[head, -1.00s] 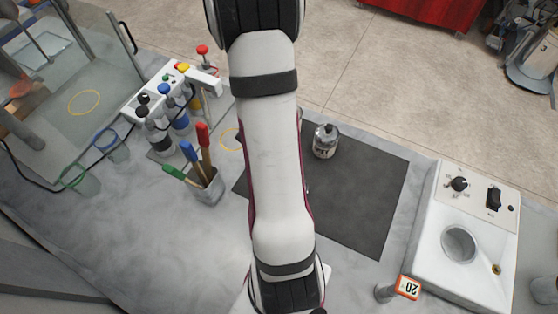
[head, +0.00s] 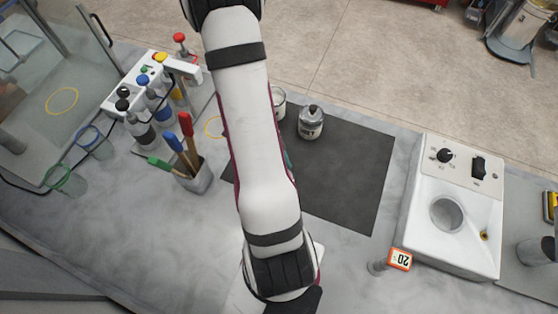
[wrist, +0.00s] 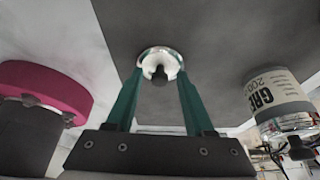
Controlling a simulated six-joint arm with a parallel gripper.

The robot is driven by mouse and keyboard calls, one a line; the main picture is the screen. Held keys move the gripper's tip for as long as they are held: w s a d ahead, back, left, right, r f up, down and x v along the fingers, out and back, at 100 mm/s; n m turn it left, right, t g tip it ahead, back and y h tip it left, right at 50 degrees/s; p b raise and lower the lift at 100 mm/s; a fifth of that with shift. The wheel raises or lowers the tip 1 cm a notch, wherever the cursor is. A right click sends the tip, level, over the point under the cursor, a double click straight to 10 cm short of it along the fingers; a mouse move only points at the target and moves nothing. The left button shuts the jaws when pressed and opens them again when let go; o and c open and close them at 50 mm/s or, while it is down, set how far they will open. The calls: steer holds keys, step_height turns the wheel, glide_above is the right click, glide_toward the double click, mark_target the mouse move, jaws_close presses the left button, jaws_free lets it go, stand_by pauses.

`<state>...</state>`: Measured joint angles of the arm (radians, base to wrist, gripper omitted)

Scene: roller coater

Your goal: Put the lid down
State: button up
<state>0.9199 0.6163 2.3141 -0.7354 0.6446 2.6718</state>
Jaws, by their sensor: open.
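A shiny round lid (wrist: 146,54) with a black knob shows in the wrist view against the dark mat (wrist: 215,40). My gripper (wrist: 161,78) is open, its two teal fingers on either side of the lid; I cannot tell whether they touch it. In the head view my arm hides this lid and most of the gripper. A jar with a black-knobbed top (head: 311,124) stands on the mat (head: 345,175). A second, open-looking jar (head: 279,102) is partly hidden behind my arm. A labelled jar (wrist: 277,98) shows at the right of the wrist view.
A cup of coloured-handled tools (head: 195,178) and a rack of bottles (head: 150,90) stand left of my arm. A white machine with a round well (head: 455,200) and a small orange-framed sign (head: 400,259) are at the right. The mat's right part is clear.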

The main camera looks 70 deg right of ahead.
steer(key=v, duration=1.2)
steer(key=w+a+r+n+t, duration=0.15)
steer(key=a+r+n, duration=0.25)
steer(key=a+n, duration=0.4)
steer(key=w+a+r+n+t, duration=0.1)
steer(key=w+a+r+n, duration=0.15)
steer(key=a+n, duration=0.55)
steer(key=s+a+r+n+t, duration=0.1)
steer(key=s+a+n, duration=0.1)
steer(key=a+n, duration=0.3)
steer(key=s+a+r+n+t+y, duration=0.1)
steer(key=a+n, duration=0.4)
steer(key=n, duration=0.5)
steer(key=shift+s+r, duration=0.55)
steer(key=shift+s, duration=0.25)
